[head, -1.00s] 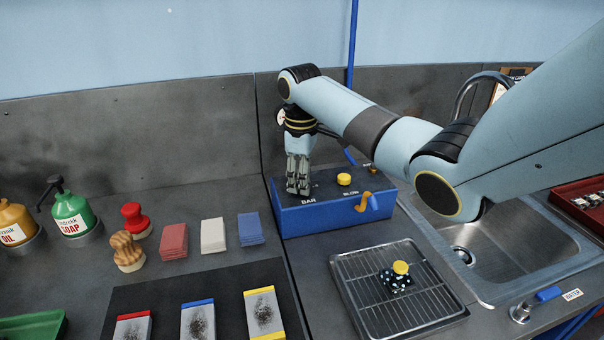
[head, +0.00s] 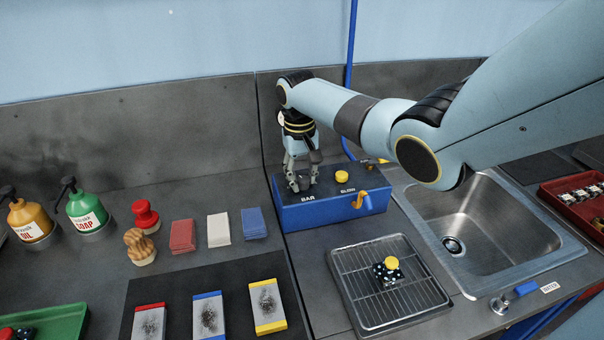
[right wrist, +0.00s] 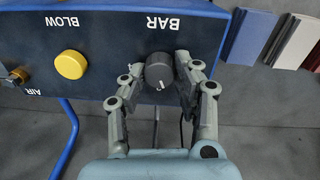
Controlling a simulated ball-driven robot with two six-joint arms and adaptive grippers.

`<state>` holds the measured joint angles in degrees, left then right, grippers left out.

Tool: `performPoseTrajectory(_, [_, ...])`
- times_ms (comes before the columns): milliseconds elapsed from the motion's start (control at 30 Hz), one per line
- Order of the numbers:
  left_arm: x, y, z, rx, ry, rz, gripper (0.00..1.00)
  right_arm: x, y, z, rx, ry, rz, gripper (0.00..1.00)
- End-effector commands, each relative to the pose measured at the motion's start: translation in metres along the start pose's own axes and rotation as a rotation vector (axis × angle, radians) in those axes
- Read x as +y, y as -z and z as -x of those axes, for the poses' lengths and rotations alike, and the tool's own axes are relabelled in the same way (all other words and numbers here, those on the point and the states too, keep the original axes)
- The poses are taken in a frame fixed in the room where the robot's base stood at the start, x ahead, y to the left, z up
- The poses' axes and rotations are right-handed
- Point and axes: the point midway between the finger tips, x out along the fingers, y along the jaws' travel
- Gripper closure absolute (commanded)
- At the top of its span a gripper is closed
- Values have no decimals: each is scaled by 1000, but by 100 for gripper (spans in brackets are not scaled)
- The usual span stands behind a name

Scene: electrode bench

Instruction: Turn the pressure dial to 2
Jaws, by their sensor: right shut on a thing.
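The pressure dial (right wrist: 158,68) is a dark grey round knob beside the BAR label on the top of the blue box (head: 330,209). It carries a small white pointer mark, seen in the right wrist view on the side nearer the wrist. No scale numbers can be read. My right gripper (head: 301,186) points down at the box, and its fingers are shut on the dial from two sides, as the right wrist view (right wrist: 160,70) shows. In the head view the fingers mostly hide the dial. My left gripper is not in view.
A yellow BLOW button (head: 342,176) and an orange-handled tap (head: 361,200) sit close beside the dial. A wire rack tray (head: 345,262) stands in front of the box. A sink (head: 500,225) lies to the right, and coloured card stacks (head: 219,229) to the left.

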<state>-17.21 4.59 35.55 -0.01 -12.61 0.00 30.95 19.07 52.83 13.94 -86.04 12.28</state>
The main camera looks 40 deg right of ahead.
Motion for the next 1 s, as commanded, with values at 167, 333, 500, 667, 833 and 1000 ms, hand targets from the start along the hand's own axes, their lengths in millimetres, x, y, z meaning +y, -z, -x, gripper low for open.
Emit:
performPoseTrajectory(167, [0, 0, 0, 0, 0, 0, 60, 0, 1, 1, -3, 1, -139, 100])
performPoseTrajectory(333, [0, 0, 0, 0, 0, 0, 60, 1, 1, 1, -7, 1, -246, 100])
performPoseTrajectory(500, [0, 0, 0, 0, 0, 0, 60, 1, 1, 1, -10, 1, -316, 100])
performPoseTrajectory(667, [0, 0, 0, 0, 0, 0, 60, 1, 2, 1, -11, 1, -353, 100])
performPoseTrajectory(833, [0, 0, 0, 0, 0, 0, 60, 1, 2, 1, -12, 1, -367, 100])
performPoseTrajectory(1000, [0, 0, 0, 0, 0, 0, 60, 1, 2, 1, -12, 1, -368, 100])
